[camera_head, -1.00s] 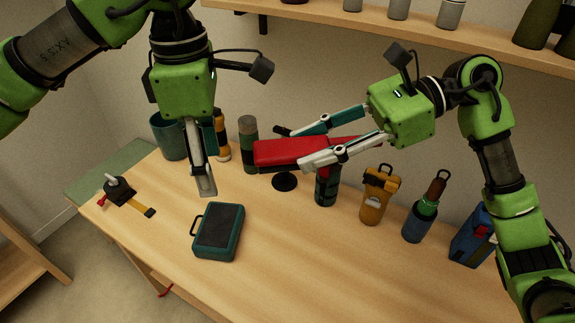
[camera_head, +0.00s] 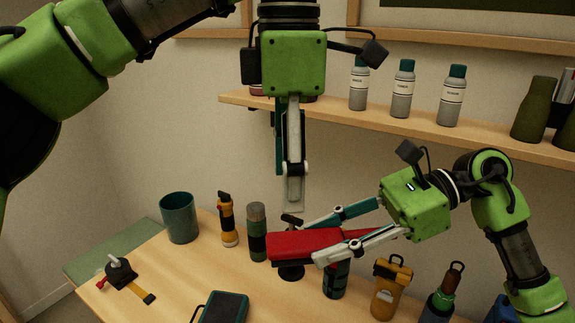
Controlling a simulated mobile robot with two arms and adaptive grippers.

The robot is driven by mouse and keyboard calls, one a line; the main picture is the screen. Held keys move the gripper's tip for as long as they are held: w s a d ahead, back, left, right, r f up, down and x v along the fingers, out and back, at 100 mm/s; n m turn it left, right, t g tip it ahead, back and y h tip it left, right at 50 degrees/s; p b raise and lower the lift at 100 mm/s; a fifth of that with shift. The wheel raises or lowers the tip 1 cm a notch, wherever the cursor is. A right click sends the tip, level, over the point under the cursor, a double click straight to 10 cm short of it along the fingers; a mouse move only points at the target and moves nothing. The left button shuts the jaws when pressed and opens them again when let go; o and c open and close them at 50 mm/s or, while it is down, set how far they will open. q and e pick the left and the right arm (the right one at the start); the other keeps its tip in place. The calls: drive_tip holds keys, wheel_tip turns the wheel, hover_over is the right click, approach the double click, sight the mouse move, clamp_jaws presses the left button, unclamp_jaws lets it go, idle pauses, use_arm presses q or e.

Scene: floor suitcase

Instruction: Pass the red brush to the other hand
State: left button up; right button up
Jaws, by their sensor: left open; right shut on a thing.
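The red brush (camera_head: 295,243) is held level above the table, its wide red end pointing left. My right gripper (camera_head: 308,240) comes in from the right and is shut on the red brush, with one finger on each side of it. My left gripper (camera_head: 287,192) points straight down above the brush, close to its wide end in the picture. It is open and empty; one finger largely covers the other in this view. I cannot tell the exact gap between its tips and the brush.
The wooden table (camera_head: 180,275) holds a teal cup (camera_head: 179,217), a yellow flashlight (camera_head: 227,220), a dark cylinder (camera_head: 257,232), a teal case (camera_head: 224,309) and a yellow lantern (camera_head: 391,288). A shelf (camera_head: 420,127) with grey bottles runs behind the arms.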

sight(288, 240)
use_arm(q)
wheel_tip(288, 240, down, 11)
drive_tip(key=shift+f, duration=0.1)
use_arm(e)
drive_tip(key=shift+w, duration=0.1)
idle(0.3)
use_arm(q)
drive_tip(key=c, duration=1.3)
drive_tip(key=shift+w, duration=0.1)
use_arm(e)
drive_tip(key=o, duration=1.2)
drive_tip(key=shift+o, duration=0.2)
